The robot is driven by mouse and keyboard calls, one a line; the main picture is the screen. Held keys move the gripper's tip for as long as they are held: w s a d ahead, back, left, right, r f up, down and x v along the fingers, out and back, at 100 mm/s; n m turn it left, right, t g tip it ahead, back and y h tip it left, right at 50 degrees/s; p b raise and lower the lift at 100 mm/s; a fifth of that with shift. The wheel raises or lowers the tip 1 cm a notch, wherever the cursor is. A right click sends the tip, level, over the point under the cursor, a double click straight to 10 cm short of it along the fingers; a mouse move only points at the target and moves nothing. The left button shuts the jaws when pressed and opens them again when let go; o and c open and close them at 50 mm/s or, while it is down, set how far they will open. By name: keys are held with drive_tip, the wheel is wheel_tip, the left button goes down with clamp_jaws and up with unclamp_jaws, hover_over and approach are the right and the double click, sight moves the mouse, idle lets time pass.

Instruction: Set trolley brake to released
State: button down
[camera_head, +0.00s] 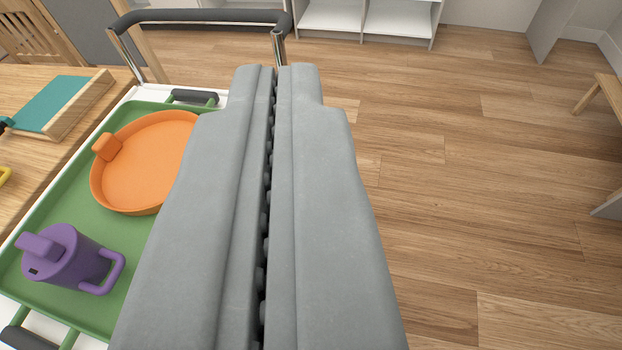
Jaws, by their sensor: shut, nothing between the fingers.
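My gripper (276,72) fills the middle of the view, its two grey fingers shut against each other with nothing between them. The trolley (127,92) stands at the left, with a white top and a dark push handle (205,18) on metal posts at its far end. My gripper covers the trolley's right side. I cannot make out the trolley brake in this view.
On the trolley lies a green tray (70,195) holding an orange round dish (150,165) and a purple lidded mug (70,262). A wooden counter (30,150) with a teal-topped board (50,103) is at the far left. Wooden floor (450,190) is clear at right; white shelves (370,18) stand behind.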

drive_tip(key=w+d+f+m+g+y, duration=0.25)
drive_tip(key=w+f+m+g, duration=0.2)
drive_tip(key=w+f, duration=0.75)
drive_tip(key=w+d+f+m+g+y, duration=0.1)
drive_tip(key=w+f+m+g+y, duration=0.4)
drive_tip(key=f, duration=1.1)
drive_tip(key=w+d+f+m+t+y, duration=0.2)
drive_tip(key=w+d+f+m+y, duration=0.2)
drive_tip(key=w+d+f, duration=0.4)
drive_tip(key=shift+w+d+f+m+y, duration=0.3)
drive_tip(key=shift+w+f+y, duration=0.55)
drive_tip(key=shift+w+f, duration=1.8)
drive_tip(key=shift+s+a+f, duration=0.15)
drive_tip(key=shift+s+f, duration=0.2)
drive_tip(key=w+a, duration=0.2)
drive_tip(key=a, duration=0.7)
drive_tip(key=shift+w+r, duration=0.25)
